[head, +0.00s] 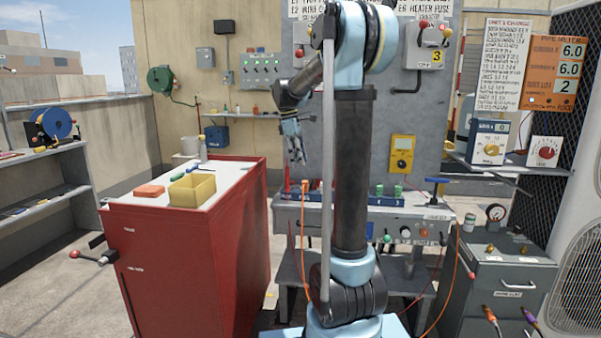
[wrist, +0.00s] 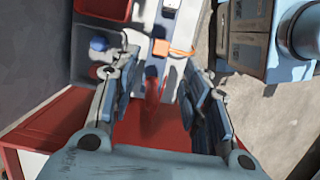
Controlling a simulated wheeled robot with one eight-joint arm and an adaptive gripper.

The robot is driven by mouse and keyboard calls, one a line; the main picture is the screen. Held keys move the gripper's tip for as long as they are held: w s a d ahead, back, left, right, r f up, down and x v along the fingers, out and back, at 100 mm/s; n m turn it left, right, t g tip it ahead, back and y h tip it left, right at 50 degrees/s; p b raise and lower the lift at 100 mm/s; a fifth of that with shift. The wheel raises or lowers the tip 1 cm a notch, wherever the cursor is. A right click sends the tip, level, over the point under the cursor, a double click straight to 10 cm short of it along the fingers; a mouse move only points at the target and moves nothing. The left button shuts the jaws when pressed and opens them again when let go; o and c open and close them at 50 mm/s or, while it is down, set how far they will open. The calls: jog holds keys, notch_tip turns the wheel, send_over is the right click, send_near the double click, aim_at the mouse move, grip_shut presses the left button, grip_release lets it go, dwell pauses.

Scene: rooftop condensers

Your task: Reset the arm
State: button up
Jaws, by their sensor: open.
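My arm stands upright in the middle of the head view, folded over at the top. My gripper (head: 294,150) hangs from it, fingers pointing down, above the left end of the grey workbench (head: 408,213). In the wrist view my gripper (wrist: 157,100) has its two fingers wide apart with nothing held between them. Beyond the fingertips the wrist view shows an orange item (wrist: 172,48) and a dark red surface. The gripper appears clear of the bench; what lies directly under it is partly hidden by the arm.
A red cabinet (head: 190,240) with a yellow bin (head: 192,190) and an orange block (head: 149,191) stands left. A yellow multimeter (head: 402,154) is behind the bench. A grey cabinet (head: 500,280) and condenser unit (head: 577,270) stand right. Open floor shows at lower left.

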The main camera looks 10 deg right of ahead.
jog(key=s+d+f+m+t+y, duration=0.1)
jog(key=s+f+m, duration=0.15)
jog(key=s, duration=0.75)
jog(key=s+d+f+m, duration=0.15)
jog(key=s+m, duration=0.25)
jog(key=s, duration=0.6)
jog(key=s+f+m+t+y, duration=0.1)
jog(key=s+f+m, duration=0.6)
jog(key=s+f, duration=0.8)
jog(key=shift+s+f+m+t, duration=0.3)
jog(key=shift+f+t, duration=0.2)
jog(key=shift+f, duration=0.35)
jog(key=shift+a, duration=0.1)
jog(key=shift+w+f, duration=0.2)
jog(key=shift+w, duration=0.25)
